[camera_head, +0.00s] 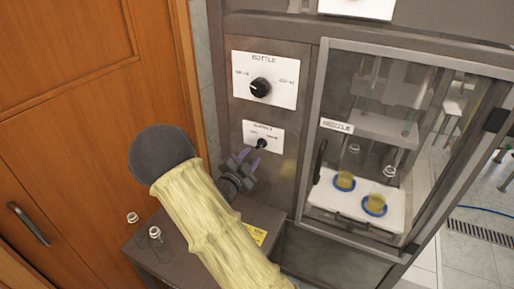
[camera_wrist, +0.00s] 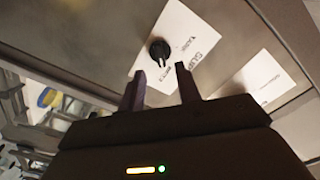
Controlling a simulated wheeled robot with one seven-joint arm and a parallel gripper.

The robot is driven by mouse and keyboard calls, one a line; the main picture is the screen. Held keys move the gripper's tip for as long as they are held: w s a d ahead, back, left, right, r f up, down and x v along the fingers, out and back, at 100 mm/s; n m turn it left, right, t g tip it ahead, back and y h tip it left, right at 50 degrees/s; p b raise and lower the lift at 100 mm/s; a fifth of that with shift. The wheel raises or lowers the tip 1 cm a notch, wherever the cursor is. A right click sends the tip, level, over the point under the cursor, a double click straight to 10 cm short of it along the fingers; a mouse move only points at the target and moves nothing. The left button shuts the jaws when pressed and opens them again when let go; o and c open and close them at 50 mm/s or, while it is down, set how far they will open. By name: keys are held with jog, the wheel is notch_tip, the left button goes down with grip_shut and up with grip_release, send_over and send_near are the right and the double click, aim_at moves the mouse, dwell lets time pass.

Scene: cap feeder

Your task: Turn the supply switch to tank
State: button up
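The supply switch (camera_head: 262,143) is a small black knob on a white label plate (camera_head: 277,136) on the grey machine front, below the larger bottle dial. In the wrist view the knob (camera_wrist: 159,48) lies just beyond my fingertips, roughly midway between them. The small words at its sides are hard to read, so I cannot tell which one it points to. My gripper (camera_head: 247,160) is just left of and below the switch in the head view. In the wrist view my gripper (camera_wrist: 158,76) has its two fingers apart with nothing between them.
The bottle dial (camera_head: 260,87) sits above the switch on its own white plate. A glazed nozzle cabinet (camera_head: 308,135) is to the right, with yellow-filled vessels (camera_head: 345,180) on blue rings inside.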

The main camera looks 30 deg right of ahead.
aim_at(259, 147)
jog(key=x, duration=0.5)
jog(key=shift+w+p, duration=0.1)
jog(key=shift+p, duration=0.3)
grip_shut()
